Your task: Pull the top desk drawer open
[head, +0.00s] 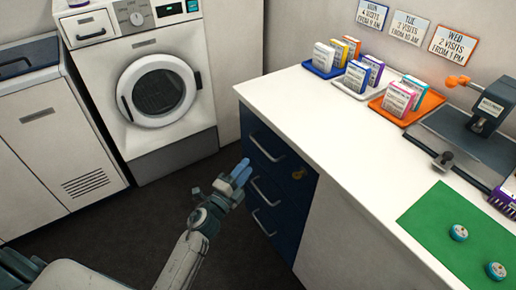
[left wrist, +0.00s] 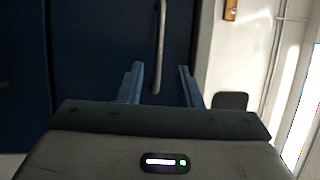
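The desk's top drawer (head: 284,152) is dark blue and looks shut, under the white worktop. Its pale bar handle (head: 266,149) shows in the head view. My left gripper (head: 241,171) is in front of the drawers, its blue fingers pointing towards the fronts. In the left wrist view, the left gripper (left wrist: 160,82) is open, and a pale handle (left wrist: 160,45) runs up the picture with its lower end between the two fingers. It looks like the top handle. I cannot tell whether the fingers reach around it. My right gripper is not in view.
Two lower drawers with handles (head: 265,191) sit below. The white worktop (head: 300,95) carries trays of small boxes, a green mat (head: 450,240) and a dark press-like device (head: 480,130). A washing machine (head: 160,90) stands behind. Dark floor (head: 160,205) is free before the drawers.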

